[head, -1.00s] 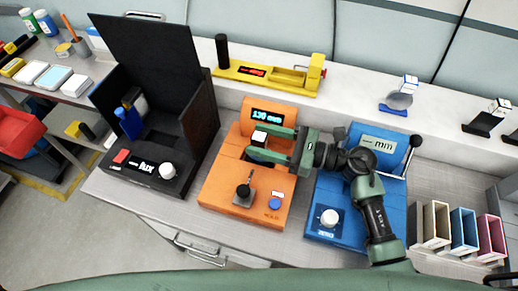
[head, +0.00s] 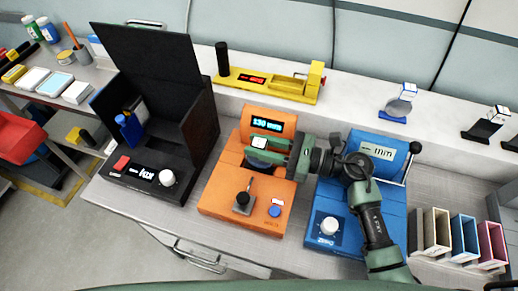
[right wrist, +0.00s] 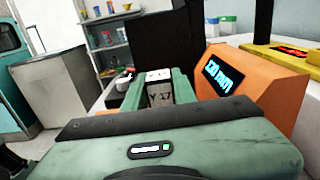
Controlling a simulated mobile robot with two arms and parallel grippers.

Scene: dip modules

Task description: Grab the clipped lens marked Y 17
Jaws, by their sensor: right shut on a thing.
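The clipped lens (head: 259,142) is at the orange device, with its white-topped clip between the fingers of my right gripper (head: 264,148). In the right wrist view the clip (right wrist: 159,92) shows a face that reads Y 17, and the right gripper (right wrist: 158,88) is shut on it. The lens part is mostly hidden by the fingers; a dark rounded edge shows below them in the head view. I cannot tell whether it still touches the orange device (head: 232,201). My left gripper is not in view.
A blue device (head: 340,243) stands right of the orange one, a black lidded box (head: 140,172) left. A yellow fixture (head: 270,83) lies behind on the ledge. Other clipped lenses (head: 398,103) stand on the ledge at right. Coloured slots (head: 463,240) are at far right.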

